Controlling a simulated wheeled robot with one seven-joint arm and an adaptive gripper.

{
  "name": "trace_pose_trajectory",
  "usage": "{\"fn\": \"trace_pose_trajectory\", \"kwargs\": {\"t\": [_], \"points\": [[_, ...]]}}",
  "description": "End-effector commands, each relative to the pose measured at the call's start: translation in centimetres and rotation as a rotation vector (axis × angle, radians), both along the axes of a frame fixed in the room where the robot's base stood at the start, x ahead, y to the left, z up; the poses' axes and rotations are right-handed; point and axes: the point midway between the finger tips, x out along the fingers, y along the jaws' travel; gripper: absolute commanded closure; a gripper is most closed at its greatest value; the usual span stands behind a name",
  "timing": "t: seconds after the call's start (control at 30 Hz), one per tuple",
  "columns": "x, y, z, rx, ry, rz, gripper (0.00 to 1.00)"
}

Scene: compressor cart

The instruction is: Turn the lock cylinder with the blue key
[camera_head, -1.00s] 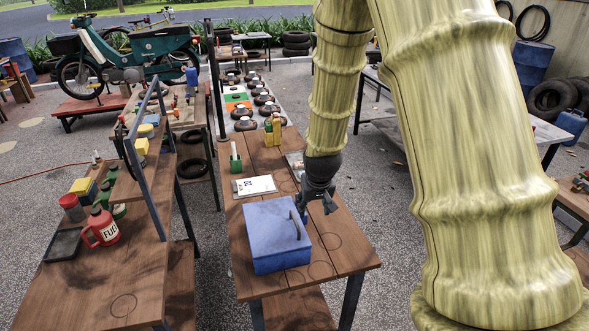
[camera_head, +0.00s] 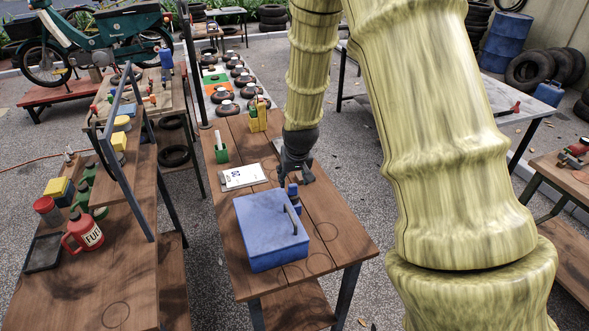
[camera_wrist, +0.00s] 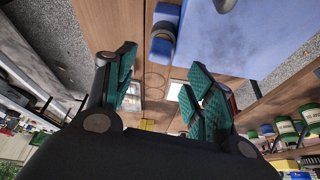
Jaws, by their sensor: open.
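A blue box (camera_head: 268,235) with a dark handle (camera_head: 292,219) sits on the front of the wooden bench, and part of it shows at the upper right of the wrist view (camera_wrist: 250,40). A small blue object (camera_head: 292,190) stands by its far right corner; it seems to be the blue piece with a grey band in the wrist view (camera_wrist: 163,33). I cannot tell whether it is the blue key. I cannot make out a lock cylinder. My gripper (camera_head: 296,178) is just behind the small blue object. In the wrist view its teal-padded fingers (camera_wrist: 160,62) are apart and empty.
A white sheet (camera_head: 243,176), a green holder (camera_head: 221,154) and a yellow container (camera_head: 257,122) stand farther back on the wooden bench (camera_head: 335,245). A shelf bench with a red fuel can (camera_head: 84,234) is on the left. The bench front right is clear.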

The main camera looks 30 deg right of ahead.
Motion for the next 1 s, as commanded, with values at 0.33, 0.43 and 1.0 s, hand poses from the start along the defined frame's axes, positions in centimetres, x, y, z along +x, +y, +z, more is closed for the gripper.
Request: {"fn": "trace_pose_trajectory", "kwargs": {"t": [0.33,0.43,1.0], "points": [[1.2,-0.7,-3.2,0.000,0.001,-0.001,0.46],[1.4,-0.8,-4.0,0.000,0.002,-0.001,0.46],[1.9,-0.9,-5.1,-0.001,-0.001,-0.001,0.48]]}}
